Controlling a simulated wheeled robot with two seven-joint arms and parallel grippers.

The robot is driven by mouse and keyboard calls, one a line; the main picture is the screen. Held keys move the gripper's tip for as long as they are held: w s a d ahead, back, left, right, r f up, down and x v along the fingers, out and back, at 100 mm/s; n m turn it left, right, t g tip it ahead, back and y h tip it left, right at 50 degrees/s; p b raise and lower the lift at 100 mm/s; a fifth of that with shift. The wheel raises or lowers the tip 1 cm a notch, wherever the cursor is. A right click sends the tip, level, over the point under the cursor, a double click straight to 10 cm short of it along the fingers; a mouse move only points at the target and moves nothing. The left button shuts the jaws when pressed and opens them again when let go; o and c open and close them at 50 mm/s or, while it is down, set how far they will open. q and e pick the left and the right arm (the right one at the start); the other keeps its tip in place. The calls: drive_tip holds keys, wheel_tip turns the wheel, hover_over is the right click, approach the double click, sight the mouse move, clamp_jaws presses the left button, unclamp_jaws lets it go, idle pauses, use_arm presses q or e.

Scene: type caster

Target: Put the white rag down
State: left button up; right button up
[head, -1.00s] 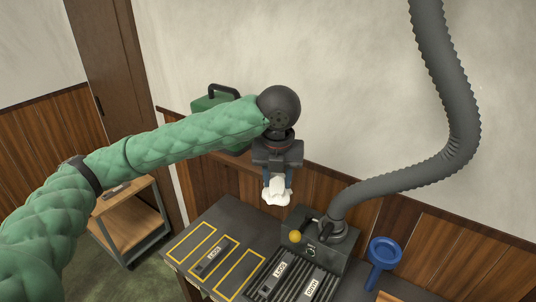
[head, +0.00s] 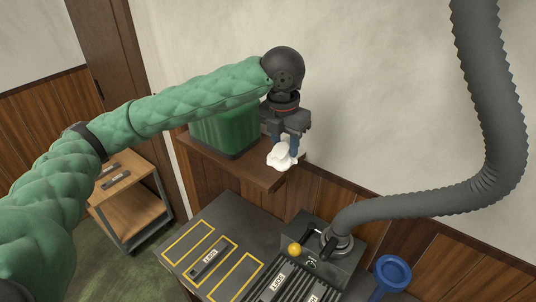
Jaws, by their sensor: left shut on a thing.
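The white rag (head: 281,157) is a crumpled white bundle in the head view. My left gripper (head: 283,145) points down and is shut on it. The rag appears at or just over the front right part of a brown wooden wall shelf (head: 222,156); I cannot tell whether it touches the shelf. My right gripper is not in view.
A green box (head: 226,132) stands on the shelf, left of my gripper. Below is a dark bench (head: 217,226) with yellow outlined slots and a labelled bar (head: 209,258). A machine with a yellow knob (head: 294,249), a thick grey hose (head: 492,110) and a blue funnel (head: 392,272) are at the right. A wooden cart (head: 136,210) stands left.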

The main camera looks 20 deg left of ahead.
use_arm(q)
drive_tip(key=w+a+f+b, duration=0.4)
drive_tip(key=shift+w+a+f, duration=0.3)
drive_tip(key=shift+w+a+f+b, duration=0.2)
drive_tip(key=shift+w+a+b, duration=0.1)
drive_tip(key=shift+a+b, duration=0.15)
drive_tip(key=shift+w+a+f+b, duration=0.2)
drive_tip(key=shift+w+a+b, duration=0.05)
drive_tip(key=shift+a+b, duration=0.2)
drive_tip(key=shift+w+a+f, duration=0.1)
drive_tip(key=shift+w+f, duration=0.1)
drive_tip(key=shift+f, duration=0.1)
wheel_tip(320, 180, down, 3)
drive_tip(key=b, duration=0.3)
drive_tip(key=shift+f+b, duration=0.15)
drive_tip(key=shift+b, duration=0.25)
drive_tip(key=shift+s, duration=0.1)
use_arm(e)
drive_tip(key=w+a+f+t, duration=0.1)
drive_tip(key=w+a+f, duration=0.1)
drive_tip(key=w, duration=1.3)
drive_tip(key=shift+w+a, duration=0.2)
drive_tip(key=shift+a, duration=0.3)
use_arm(q)
drive_tip(key=o, duration=0.4)
drive_tip(key=shift+f, duration=0.1)
drive_tip(key=o, duration=0.5)
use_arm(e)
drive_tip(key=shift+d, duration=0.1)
